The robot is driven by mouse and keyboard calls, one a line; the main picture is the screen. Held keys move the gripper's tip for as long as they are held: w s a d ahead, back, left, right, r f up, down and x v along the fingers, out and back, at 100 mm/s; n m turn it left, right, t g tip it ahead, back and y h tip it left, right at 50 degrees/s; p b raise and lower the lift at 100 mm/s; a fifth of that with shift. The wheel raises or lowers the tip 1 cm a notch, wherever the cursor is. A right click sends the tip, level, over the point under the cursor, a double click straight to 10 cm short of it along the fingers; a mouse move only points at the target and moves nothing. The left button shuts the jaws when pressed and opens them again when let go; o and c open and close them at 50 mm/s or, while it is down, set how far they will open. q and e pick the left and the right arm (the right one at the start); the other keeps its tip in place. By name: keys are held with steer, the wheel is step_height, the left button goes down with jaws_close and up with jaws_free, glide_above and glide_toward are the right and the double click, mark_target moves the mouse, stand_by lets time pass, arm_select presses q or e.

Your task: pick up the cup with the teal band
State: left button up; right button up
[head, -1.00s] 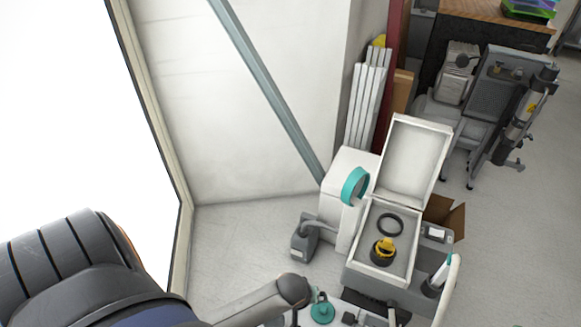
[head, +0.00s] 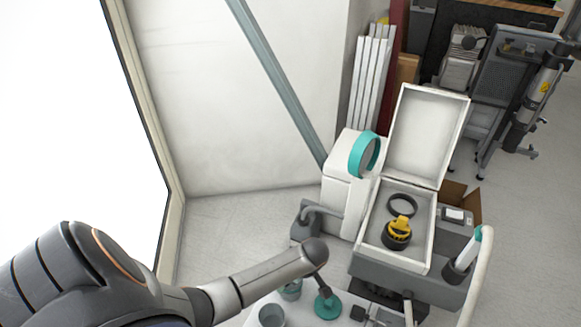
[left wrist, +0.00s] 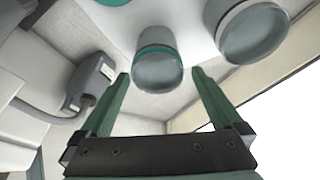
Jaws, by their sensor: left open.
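The cup with the teal band (left wrist: 158,70) is a grey, see-through cup with a teal ring, on a white surface (left wrist: 180,25). In the head view the cup (head: 290,291) is small at the bottom, just below my left forearm. My left gripper (left wrist: 160,73) is open, with its green fingers to either side of the cup in the left wrist view. The fingertips reach about the cup's near part, and I see no clear contact. In the head view my left wrist hides most of the gripper. My right gripper is not in view.
A second grey cup (left wrist: 250,32) stands close beside it, also at the head view's bottom edge (head: 271,315). A teal round piece (head: 327,306) is to the right. An open white case (head: 430,225) holds a yellow-and-black part (head: 398,234). A grey device (left wrist: 92,80) is at left.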

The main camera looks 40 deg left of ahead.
arm_select(q)
steer(key=shift+b+x, duration=0.35)
steer(key=shift+x, duration=0.7)
steer(key=b+x, duration=0.4)
steer(key=x, duration=0.1)
steer(key=shift+w+a, duration=0.2)
steer(key=shift+r, duration=0.1)
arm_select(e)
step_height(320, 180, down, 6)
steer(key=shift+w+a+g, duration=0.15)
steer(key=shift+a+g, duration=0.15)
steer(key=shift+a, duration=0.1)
arm_select(q)
steer(key=shift+c, duration=0.2)
steer(key=c, duration=1.1)
